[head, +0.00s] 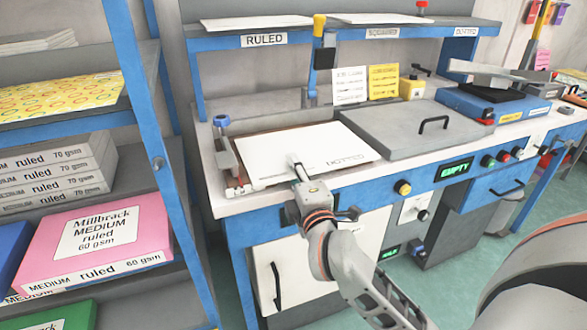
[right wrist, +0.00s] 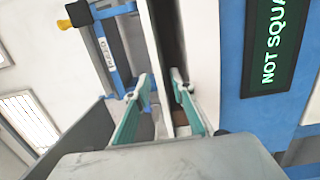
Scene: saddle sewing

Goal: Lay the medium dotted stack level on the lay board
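The white dotted stack (head: 300,148), marked DOTTED, is over the lay board (head: 232,180) at the left of the bench; its size is not legible. My right gripper (head: 298,172) is at the stack's front edge, with one finger over it and one under. In the right wrist view, the teal fingers (right wrist: 160,100) close on either side of the white stack edge (right wrist: 148,35). A dark gap shows between this edge and the bench, so the stack's front looks raised. Whether its far side touches the board is hidden. My left gripper is not in view.
A blue-capped post (head: 222,122) stands at the board's left. A grey lid with a black handle (head: 410,125) is just right of the stack. A shelf rack (head: 160,165) stands left. A bench display reads EMPTY (head: 454,170); another (right wrist: 275,45) begins NOT SQUA.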

